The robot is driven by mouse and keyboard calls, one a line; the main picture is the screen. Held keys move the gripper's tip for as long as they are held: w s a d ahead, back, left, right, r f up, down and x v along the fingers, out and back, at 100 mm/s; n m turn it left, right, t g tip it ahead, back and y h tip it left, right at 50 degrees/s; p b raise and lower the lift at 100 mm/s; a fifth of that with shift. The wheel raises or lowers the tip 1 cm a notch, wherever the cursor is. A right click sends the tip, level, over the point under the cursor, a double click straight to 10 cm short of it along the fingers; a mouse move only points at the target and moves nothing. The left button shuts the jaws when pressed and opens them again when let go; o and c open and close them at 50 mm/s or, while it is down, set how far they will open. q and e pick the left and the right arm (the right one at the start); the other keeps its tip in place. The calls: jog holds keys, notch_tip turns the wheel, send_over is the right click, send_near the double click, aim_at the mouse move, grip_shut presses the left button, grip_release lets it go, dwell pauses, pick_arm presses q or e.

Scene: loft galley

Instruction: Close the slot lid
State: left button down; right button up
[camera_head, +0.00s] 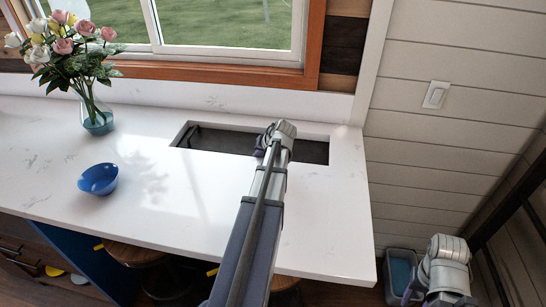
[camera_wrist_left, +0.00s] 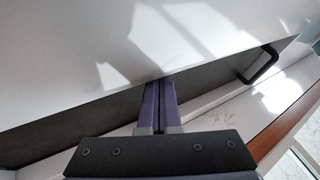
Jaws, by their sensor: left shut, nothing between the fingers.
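The slot (camera_head: 230,141) is a long dark rectangular opening in the white countertop, below the window. A black bar handle (camera_head: 193,134) shows at its left end; it also shows in the left wrist view (camera_wrist_left: 263,65). I cannot tell whether the dark surface within the slot is the lid or the slot floor. My left gripper (camera_head: 261,144) is over the slot's middle, right of the handle and apart from it. In the left wrist view its purple fingers (camera_wrist_left: 159,86) are shut together and empty, pointing at the dark slot. My right arm shows at bottom right; its fingers are not clear.
A glass vase of flowers (camera_head: 96,117) stands on the counter at the far left. A blue bowl (camera_head: 99,179) sits left of the slot. Stools (camera_head: 135,253) are under the counter's front edge. A bin (camera_head: 401,270) stands on the floor at right. The counter around the slot is clear.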

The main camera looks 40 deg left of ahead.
pick_arm(q)
jog(key=shift+s+a, duration=0.4)
jog(key=shift+a, duration=0.2)
